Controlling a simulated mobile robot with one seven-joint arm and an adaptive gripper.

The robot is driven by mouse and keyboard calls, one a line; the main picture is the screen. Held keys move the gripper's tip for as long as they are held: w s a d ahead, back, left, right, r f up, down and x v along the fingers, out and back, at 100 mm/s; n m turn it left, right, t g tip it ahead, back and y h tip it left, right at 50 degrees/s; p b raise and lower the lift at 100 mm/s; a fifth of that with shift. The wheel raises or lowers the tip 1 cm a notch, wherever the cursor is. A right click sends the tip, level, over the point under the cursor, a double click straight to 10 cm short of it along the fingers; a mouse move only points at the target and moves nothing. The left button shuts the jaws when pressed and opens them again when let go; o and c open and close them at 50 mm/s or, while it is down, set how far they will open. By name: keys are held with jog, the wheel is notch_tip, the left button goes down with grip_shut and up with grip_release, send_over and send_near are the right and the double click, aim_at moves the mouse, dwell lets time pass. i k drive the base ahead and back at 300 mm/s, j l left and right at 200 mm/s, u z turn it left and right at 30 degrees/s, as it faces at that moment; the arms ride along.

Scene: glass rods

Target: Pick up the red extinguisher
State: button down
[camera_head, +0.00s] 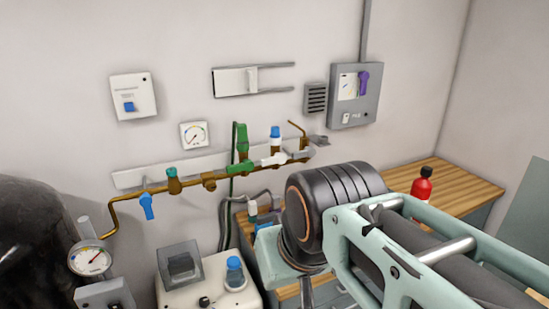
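The red extinguisher (421,188) is a small red bottle with a black top. It stands upright on the wooden-topped bench (468,190) at the right, behind my arm. My arm crosses the picture from the lower right to the middle and hides part of the bench and the extinguisher's lower edge. My gripper's fingers do not show in this view, so I cannot see what is between them.
A brass pipe (140,193) with coloured valves and a gauge (194,134) runs along the wall. A white box with a blue knob (235,272) stands low in front. A grey panel (355,96) hangs above the bench. The bench's right part is clear.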

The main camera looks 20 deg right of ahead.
aim_at(421, 188)
jog(key=z, duration=1.65)
